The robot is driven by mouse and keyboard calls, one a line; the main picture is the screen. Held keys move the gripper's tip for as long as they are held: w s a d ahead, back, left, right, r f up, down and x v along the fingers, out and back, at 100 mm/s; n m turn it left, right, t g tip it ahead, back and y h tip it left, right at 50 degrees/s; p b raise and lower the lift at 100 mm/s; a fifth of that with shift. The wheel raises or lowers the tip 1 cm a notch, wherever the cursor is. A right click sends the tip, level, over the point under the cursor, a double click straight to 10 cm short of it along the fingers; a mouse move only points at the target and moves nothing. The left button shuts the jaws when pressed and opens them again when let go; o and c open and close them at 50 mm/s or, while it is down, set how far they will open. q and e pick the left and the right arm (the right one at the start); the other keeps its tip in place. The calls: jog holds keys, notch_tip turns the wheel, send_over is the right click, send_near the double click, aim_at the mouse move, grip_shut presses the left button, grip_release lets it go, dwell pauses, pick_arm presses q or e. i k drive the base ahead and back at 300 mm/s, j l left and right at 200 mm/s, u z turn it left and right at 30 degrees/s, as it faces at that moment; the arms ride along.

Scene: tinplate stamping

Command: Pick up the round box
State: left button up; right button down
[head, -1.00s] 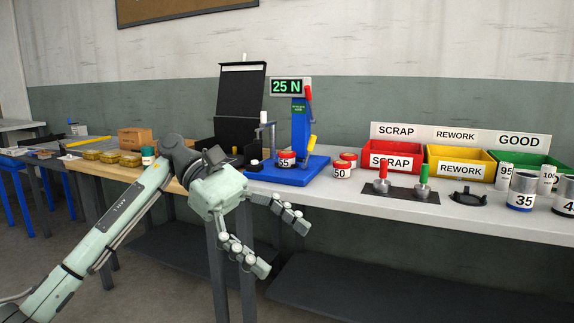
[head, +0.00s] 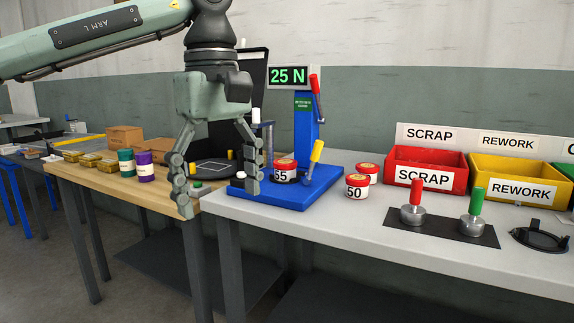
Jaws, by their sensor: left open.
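A round red-and-white box marked 55 (head: 285,172) sits on the base of the blue press (head: 300,192). A second round box marked 50 (head: 357,188) stands on the grey bench, with another red-lidded round box (head: 367,173) just behind it. The picture does not show which round box is meant. My left gripper (head: 218,199) points down, open and empty, at the press's left end. Its right finger overlaps the base in the picture, left of the 55 box and apart from it. My right gripper is out of view.
Red scrap bin (head: 456,173) and yellow rework bin (head: 495,169) stand at the right. Green and purple cans (head: 145,166) and a dark turntable (head: 214,170) are on the wooden bench at left.

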aim_at(280, 175)
jog(key=i+l+u, duration=0.1)
jog(key=i+l, duration=0.15)
jog(key=i, duration=0.2)
jog(key=i+l, duration=0.3)
jog(key=i, duration=0.15)
jog(key=i+l+u, duration=0.15)
jog(key=i+l, duration=0.15)
jog(key=i, duration=0.15)
